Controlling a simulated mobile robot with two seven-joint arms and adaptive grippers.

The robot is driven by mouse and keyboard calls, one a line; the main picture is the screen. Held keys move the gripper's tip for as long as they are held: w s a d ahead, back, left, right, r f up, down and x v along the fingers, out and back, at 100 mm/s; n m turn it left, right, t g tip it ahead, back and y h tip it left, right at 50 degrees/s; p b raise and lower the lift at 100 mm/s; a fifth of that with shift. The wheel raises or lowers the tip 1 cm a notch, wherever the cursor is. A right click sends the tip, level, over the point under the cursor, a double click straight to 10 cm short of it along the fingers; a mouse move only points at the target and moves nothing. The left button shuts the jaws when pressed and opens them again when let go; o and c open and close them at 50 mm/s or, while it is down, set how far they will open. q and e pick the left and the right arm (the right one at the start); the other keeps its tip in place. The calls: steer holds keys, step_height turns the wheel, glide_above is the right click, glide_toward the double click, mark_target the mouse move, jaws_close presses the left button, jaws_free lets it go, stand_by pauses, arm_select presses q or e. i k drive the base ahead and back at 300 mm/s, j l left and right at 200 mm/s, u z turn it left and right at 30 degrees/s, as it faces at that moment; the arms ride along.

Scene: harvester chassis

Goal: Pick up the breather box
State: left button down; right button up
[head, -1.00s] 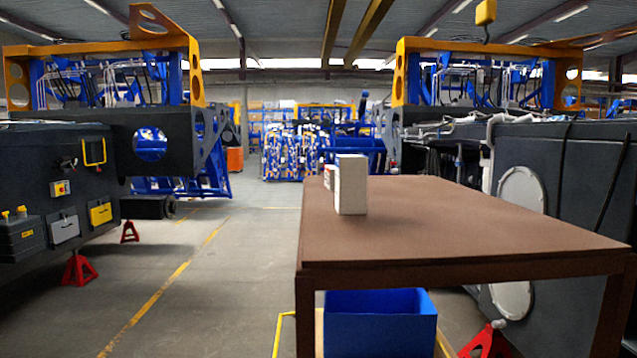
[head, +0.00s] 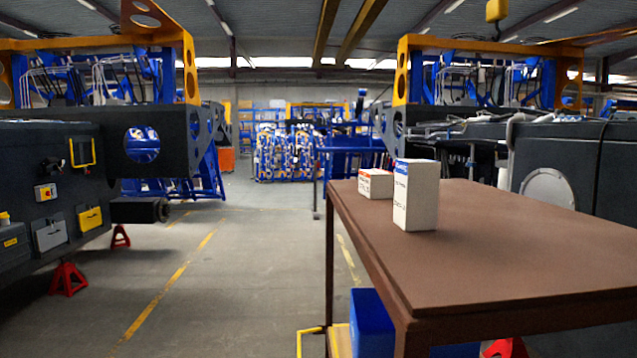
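Two white boxes stand on the brown table near its left edge. The nearer, taller white box (head: 416,196) stands upright and has a blue patch near its top. The smaller, lower white box (head: 376,184) has a red-orange band along its top and stands behind and left of the tall one. The lettering on both is too small to read, so I cannot tell which is the breather box. Neither of my grippers is in view.
The brown table (head: 510,240) fills the right foreground, and its top is clear right of the boxes. A blue bin (head: 371,325) sits underneath. A dark chassis (head: 60,180) on red stands (head: 68,278) is at left. Open floor (head: 250,270) lies between.

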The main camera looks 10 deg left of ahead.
mark_target(373, 184)
steer(key=j+u, duration=0.1)
steer(key=j+z, duration=0.25)
steer(key=z, duration=0.15)
steer(key=j+z, duration=0.2)
steer(key=z, duration=0.2)
steer(key=k+j+z, duration=0.1)
steer(key=z, duration=0.3)
steer(key=k+j+z, duration=0.1)
steer(key=j+z, duration=0.3)
steer(key=k+z, duration=0.1)
steer(key=z, duration=0.3)
steer(key=j+z, duration=0.15)
steer(key=z, duration=0.25)
steer(key=k+j+z, duration=0.1)
steer(key=z, duration=0.3)
steer(key=k+j+z, duration=0.1)
steer(key=z, duration=0.7)
steer(key=k+j+z, duration=0.2)
steer(key=z, duration=0.25)
steer(key=k+j+z, duration=0.1)
steer(key=z, duration=0.4)
steer(key=k+z, duration=0.3)
steer(key=z, duration=0.15)
steer(key=k+z, duration=0.25)
steer(key=k, duration=0.75)
steer(key=k+u, duration=0.35)
steer(key=k, duration=0.15)
steer(key=k+j+u, duration=0.3)
steer(key=k, duration=0.15)
